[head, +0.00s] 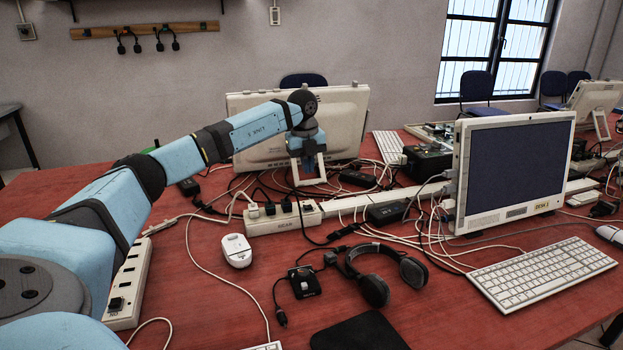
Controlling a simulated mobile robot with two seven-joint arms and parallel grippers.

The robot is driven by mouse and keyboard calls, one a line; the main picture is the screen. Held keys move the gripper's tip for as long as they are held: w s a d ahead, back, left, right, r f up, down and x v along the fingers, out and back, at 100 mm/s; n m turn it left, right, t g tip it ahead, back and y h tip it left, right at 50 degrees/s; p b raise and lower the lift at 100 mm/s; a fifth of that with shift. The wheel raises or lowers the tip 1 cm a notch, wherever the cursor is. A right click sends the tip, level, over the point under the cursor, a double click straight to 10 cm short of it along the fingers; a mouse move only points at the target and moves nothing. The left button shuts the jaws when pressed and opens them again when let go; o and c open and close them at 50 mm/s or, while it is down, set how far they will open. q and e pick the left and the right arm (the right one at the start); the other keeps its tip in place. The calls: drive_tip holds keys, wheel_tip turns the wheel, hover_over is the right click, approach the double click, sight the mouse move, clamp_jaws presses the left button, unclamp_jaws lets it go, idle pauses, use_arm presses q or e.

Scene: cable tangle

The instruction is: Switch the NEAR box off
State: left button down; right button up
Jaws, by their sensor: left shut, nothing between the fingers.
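A white power strip box (262,227) lies on the red table near the middle, with black and white plugs along its top. A small dark label on its front seems to read NEAR, but it is too small to be sure. Its switch is too small to make out, so I cannot tell its setting. My left gripper (309,172) points down above and behind the right end of this strip, apart from it as far as I can see. The gripper is shut and empty. My right gripper is not in view.
Another white strip (130,285) lies at the left, partly behind my arm. A small black switch unit (304,282), headphones (374,284) and a white mouse (237,250) lie in front. A monitor (512,170) and keyboard (543,274) stand right. Loose cables cross the table.

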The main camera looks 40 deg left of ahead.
use_arm(q)
wheel_tip(320, 180, up, 3)
drive_tip(key=shift+s+r, duration=0.1)
drive_tip(key=shift+r, duration=0.1)
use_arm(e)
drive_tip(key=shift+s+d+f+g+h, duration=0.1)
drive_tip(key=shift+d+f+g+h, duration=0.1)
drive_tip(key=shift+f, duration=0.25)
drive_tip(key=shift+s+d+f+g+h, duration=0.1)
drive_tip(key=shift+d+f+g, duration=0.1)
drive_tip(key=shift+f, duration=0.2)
use_arm(q)
drive_tip(key=d+m+y, duration=0.1)
drive_tip(key=m, duration=1.1)
drive_tip(key=d+m+y, duration=0.1)
drive_tip(key=m, duration=1.1)
drive_tip(key=d+m+y, duration=0.1)
drive_tip(key=m, duration=1.1)
drive_tip(key=shift+s+d+y, duration=0.25)
drive_tip(key=shift+d+y, duration=0.05)
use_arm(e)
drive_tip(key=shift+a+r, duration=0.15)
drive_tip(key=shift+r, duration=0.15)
